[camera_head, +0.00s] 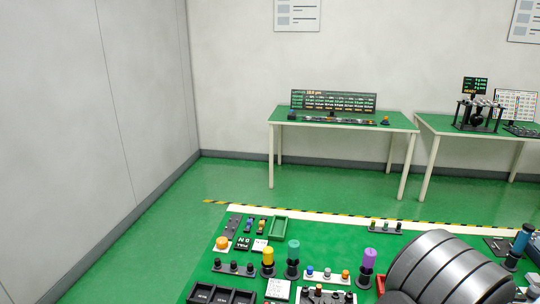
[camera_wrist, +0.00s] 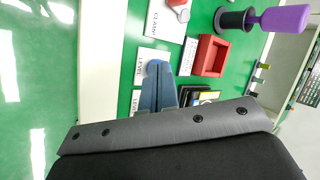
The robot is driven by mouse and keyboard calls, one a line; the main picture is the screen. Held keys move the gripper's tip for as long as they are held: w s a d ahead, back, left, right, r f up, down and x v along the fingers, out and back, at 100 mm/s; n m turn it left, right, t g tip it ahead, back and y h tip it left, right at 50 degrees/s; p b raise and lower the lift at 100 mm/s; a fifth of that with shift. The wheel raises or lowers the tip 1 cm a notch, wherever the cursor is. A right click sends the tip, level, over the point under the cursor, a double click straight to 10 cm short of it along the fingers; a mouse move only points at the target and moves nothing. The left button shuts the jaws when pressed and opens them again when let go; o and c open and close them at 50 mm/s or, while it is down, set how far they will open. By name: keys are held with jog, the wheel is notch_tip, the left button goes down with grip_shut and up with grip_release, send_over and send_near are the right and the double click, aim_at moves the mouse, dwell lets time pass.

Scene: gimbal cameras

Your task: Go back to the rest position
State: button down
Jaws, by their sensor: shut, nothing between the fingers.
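My gripper (camera_wrist: 158,72) shows in the wrist view as two blue-grey fingers lying side by side, shut with nothing held. It points at the green workbench top (camera_wrist: 122,75). A blue rounded shape shows right at the fingertips; I cannot tell whether they touch it. White cards lettered "LEVEL" (camera_wrist: 141,58) and "CLAMP" (camera_wrist: 166,20) lie around the tips. My dark wrist part hides the lower picture. In the head view a big grey ribbed part of my arm covers the lower right, and my fingers cannot be made out.
A red open box (camera_wrist: 209,56) and a purple-handled tool in a black holder (camera_wrist: 235,20) stand near the fingers. The workbench (camera_head: 205,270) also carries yellow (camera_head: 267,256) and teal (camera_head: 293,252) handled tools and a green tray (camera_head: 278,228). Open floor (camera_head: 150,225) lies to the left.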

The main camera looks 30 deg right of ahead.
jog(key=s+m+t, duration=0.1)
jog(key=s, duration=0.1)
jog(key=s+m+t, duration=0.1)
jog(key=s+m, duration=0.1)
jog(key=s+f+m+t, duration=0.1)
jog(key=s+m, duration=0.1)
jog(key=shift+d+f+h, duration=0.1)
jog(key=shift+d+h, duration=0.05)
jog(key=shift+h, duration=0.25)
jog(key=shift+s+m+t, duration=0.5)
jog(key=shift+s+m, duration=0.3)
jog(key=shift+s, duration=0.05)
jog(key=c, duration=1.4)
grip_release()
jog(key=shift+o, duration=0.2)
jog(key=w+a+r+n+g+y, duration=0.1)
jog(key=w+a+r+n+g, duration=0.1)
jog(key=w+r+n+g, duration=0.6)
jog(key=w+a+r+n+g, duration=0.2)
jog(key=w+r+n+g, duration=0.3)
jog(key=w, duration=0.6)
jog(key=shift+m+t, duration=0.5)
jog(key=shift+t, duration=0.3)
jog(key=f, duration=1.6)
jog(key=shift+s+a, duration=0.15)
jog(key=shift+s, duration=0.1)
